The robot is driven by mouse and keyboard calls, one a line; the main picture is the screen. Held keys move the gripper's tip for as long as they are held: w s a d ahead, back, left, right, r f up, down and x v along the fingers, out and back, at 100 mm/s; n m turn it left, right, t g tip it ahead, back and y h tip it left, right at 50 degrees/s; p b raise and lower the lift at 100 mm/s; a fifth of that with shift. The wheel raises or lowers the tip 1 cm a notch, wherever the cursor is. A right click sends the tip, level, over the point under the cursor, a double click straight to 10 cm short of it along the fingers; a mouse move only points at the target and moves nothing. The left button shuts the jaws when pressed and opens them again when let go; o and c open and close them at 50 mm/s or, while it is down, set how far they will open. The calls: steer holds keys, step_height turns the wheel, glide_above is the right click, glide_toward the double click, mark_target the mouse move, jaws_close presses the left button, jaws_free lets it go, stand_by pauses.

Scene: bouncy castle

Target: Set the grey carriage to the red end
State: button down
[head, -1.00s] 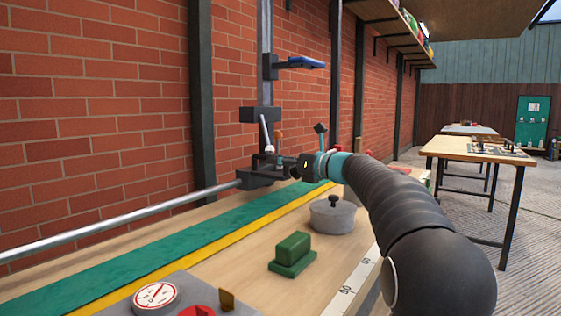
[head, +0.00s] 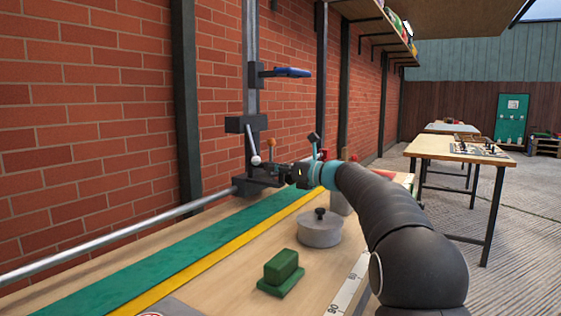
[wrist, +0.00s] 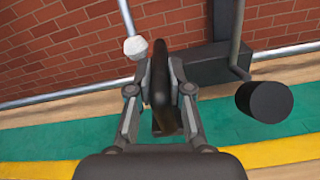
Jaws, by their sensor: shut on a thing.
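A dark grey block (head: 248,187), which looks like the carriage, sits at the silver rail (head: 120,236) beside a tall post in the head view. It shows in the wrist view (wrist: 205,66) to the right of my fingers. My gripper (head: 283,175) reaches in from the right at the block. In the wrist view my gripper (wrist: 158,70) is shut on a dark upright handle (wrist: 162,85). How the handle joins the block is hidden. A white knob (wrist: 135,48) on a lever is just left of the fingers.
The bench carries a green strip (head: 160,262) and a yellow strip (head: 215,249). A grey lidded pot (head: 320,230) and a green block (head: 281,272) stand nearer me. A brick wall (head: 100,110) closes the left. A black cylinder (wrist: 264,101) is right of the gripper.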

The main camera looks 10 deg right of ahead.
steer(key=shift+w+d+f, duration=0.2)
steer(key=shift+d+f, duration=0.1)
steer(key=shift+d, duration=0.05)
steer(key=c, duration=1.1)
jaws_free()
steer(key=shift+d, duration=0.2)
steer(key=shift+s+a+r, duration=0.1)
steer(key=shift+a, duration=0.2)
steer(key=v, duration=1.2)
